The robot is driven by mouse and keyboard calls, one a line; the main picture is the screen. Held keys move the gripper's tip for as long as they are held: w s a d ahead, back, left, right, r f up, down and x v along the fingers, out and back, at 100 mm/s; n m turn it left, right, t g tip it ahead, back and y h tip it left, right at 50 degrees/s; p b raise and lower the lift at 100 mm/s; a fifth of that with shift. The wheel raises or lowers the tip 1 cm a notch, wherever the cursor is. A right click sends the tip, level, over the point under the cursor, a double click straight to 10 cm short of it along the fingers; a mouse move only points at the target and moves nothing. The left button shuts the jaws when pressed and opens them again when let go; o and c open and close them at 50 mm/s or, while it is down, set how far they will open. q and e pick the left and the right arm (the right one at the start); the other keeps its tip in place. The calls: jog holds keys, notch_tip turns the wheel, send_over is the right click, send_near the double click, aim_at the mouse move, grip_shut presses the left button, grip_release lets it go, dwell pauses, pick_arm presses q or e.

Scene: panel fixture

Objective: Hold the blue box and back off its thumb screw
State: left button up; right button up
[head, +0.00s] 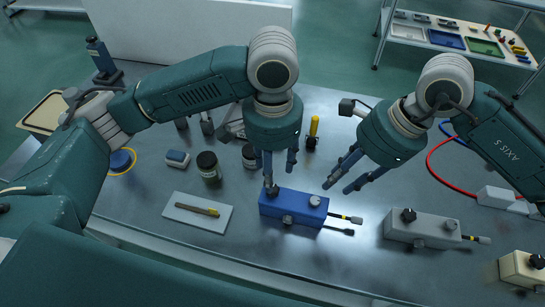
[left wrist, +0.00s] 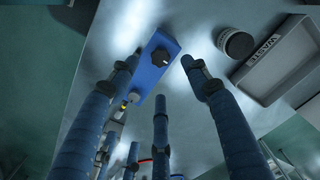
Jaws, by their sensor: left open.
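My left gripper (head: 280,172) is open just above the box's left part, holding nothing. In the left wrist view, the blue box (left wrist: 150,74) and its black knob (left wrist: 160,57) appear between the fingers. My right gripper (head: 339,188) is open and empty, up and right of the box. Whether any finger touches the box is unclear.
A grey box (head: 425,228) and a beige box (head: 522,270) stand to the right. A white plate (head: 184,222) with a brown-handled tool lies left. A waste tray (left wrist: 285,62) shows in the left wrist view.

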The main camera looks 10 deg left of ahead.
aim_at(293, 206)
pick_arm(q)
notch_tip(293, 206, down, 8)
jog(key=shift+r, duration=0.2)
